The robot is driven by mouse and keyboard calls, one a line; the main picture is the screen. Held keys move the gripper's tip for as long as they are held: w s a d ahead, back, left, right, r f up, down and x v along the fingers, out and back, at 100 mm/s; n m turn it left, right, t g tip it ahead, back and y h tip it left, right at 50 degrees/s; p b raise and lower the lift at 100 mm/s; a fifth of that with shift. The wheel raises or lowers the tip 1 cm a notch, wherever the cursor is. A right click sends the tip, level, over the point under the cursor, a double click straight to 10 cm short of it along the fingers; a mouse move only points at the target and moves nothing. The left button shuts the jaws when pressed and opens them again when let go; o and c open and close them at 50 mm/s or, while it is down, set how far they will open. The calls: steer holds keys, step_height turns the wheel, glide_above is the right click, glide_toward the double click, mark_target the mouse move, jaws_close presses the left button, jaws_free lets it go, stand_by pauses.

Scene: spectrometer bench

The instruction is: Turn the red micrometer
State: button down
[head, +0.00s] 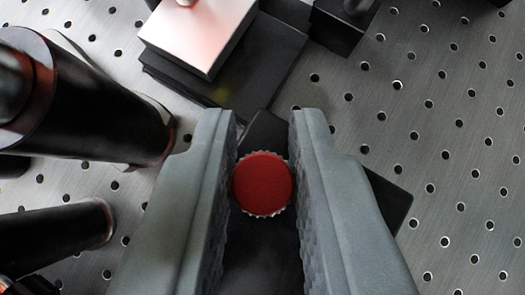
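The red micrometer (263,184) is a round red cap with a silver knurled rim, seen nearly from above near the middle of the head view. My gripper (264,150) has its two grey fingers on either side of the cap, one left and one right. The left finger's textured inner face is very near or at the cap's edge; a thin dark gap seems to show on the right. I cannot tell whether either finger touches the knob. The micrometer's body below is mostly hidden by the cap and fingers.
A large black cylinder (110,105) stands close on the left, with a smaller black cylinder (60,237) below it. A silver block on a black mount (205,40) stands at the top. A small black block (340,25) is beside it. The perforated metal bench (450,150) is clear at right.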

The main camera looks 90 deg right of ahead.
steer(key=shift+m+g, duration=0.6)
steer(key=shift+m, duration=0.1)
steer(key=c, duration=1.3)
jaws_free()
steer(key=shift+c, duration=0.2)
steer(key=v, duration=1.7)
steer(key=shift+r, duration=0.25)
